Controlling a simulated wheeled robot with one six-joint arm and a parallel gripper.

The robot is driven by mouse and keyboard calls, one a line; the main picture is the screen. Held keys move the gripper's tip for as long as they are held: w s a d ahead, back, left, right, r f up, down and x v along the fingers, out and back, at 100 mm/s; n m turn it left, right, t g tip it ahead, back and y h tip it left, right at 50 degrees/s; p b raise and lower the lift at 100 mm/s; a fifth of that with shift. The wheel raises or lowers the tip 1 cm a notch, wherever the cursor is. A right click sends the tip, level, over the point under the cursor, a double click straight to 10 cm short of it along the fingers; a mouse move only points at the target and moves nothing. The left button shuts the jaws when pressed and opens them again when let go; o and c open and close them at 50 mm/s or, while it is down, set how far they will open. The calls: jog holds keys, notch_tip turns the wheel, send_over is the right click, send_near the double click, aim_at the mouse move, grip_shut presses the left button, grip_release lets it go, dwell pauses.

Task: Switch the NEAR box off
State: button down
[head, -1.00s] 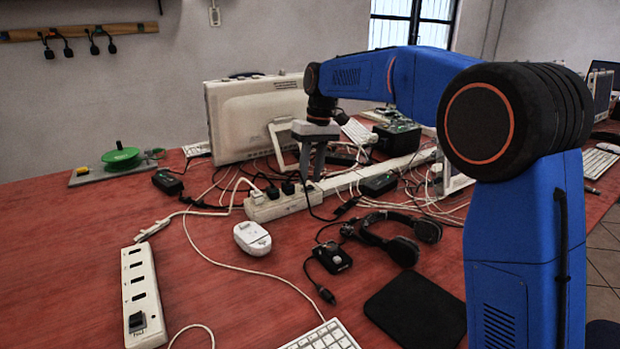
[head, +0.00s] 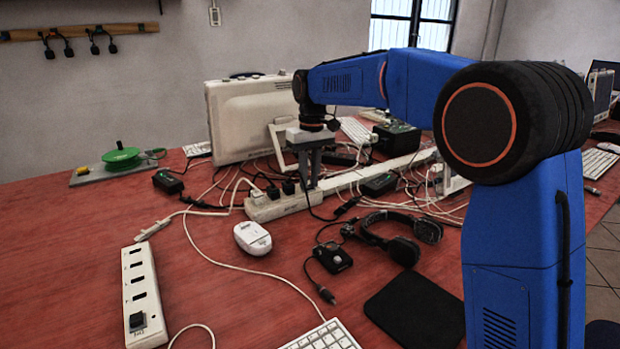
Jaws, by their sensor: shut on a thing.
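The nearer white power box (head: 146,283) lies at the left front of the red table, with a row of dark sockets and a dark square piece (head: 137,321) at its near end. I cannot tell whether that piece is a switch or a plug. A second white power strip (head: 283,207) lies farther back in the middle, with dark plugs in it. My gripper (head: 310,186) points down over the right end of this farther strip. It is shut on what looks like a dark plug there; the fingers mostly hide it. It is well away from the nearer box.
White cables tangle around the farther strip. A white mouse (head: 252,238), headphones (head: 398,240), a small black box (head: 333,257) and a black pad (head: 415,309) lie in front. The table around the nearer box is mostly clear.

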jog(key=shift+s+a+t+h, duration=0.15)
jog(key=shift+t+h, duration=0.25)
jog(key=shift+h, duration=0.1)
jog(key=shift+s+a+t+h, duration=0.1)
jog(key=shift+a+t+h, duration=0.05)
jog(key=shift+t+h, duration=0.3)
jog(key=c, duration=1.9)
grip_release()
jog(key=shift+o, duration=0.2)
notch_tip(320, 180, up, 17)
jog(key=s+a, duration=0.1)
jog(key=a, duration=0.1)
jog(key=shift+s+a, duration=0.25)
jog(key=shift+s, duration=0.05)
jog(key=shift+s, duration=0.1)
